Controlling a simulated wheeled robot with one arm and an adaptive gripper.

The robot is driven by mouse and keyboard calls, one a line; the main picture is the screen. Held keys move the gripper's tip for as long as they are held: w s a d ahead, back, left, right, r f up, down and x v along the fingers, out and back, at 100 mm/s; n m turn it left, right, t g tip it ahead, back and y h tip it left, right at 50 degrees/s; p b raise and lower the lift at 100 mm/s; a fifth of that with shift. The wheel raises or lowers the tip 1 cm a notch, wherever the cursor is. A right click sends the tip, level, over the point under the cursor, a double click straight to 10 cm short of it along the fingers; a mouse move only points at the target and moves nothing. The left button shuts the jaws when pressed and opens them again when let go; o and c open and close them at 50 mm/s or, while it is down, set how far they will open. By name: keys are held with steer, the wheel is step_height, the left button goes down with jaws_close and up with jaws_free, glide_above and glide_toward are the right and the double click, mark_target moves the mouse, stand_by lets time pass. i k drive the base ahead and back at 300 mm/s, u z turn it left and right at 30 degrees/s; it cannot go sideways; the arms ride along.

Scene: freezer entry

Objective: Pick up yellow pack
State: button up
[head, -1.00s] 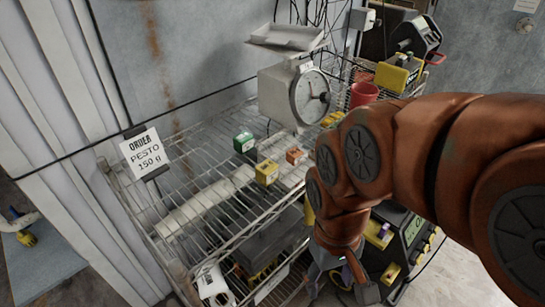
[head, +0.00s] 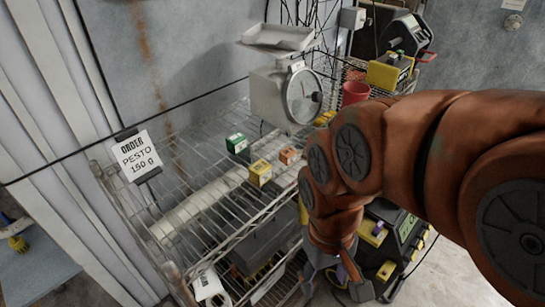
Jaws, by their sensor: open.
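A yellow pack (head: 260,173) stands upright on the top wire shelf, near its front edge. A green pack (head: 237,144) stands behind it to the left, and a small orange pack (head: 287,156) is to its right. Another yellow pack or packs (head: 325,118) sit farther back beside the scale, partly hidden by my arm. My gripper (head: 332,292) hangs at the bottom of the view, in front of the rack and lower right of the yellow pack, well apart from it. Its fingers are spread and seem empty; the tips are partly cut off by the frame edge.
A dial scale (head: 287,95) with a tray stands at the back of the wire rack (head: 185,215). A red cup (head: 355,93) is right of it. The shelf's left part is mostly clear.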

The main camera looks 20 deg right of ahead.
mark_target(260, 172)
steer(key=z, duration=1.05)
steer(key=k, duration=0.85)
steer(key=u, duration=1.55)
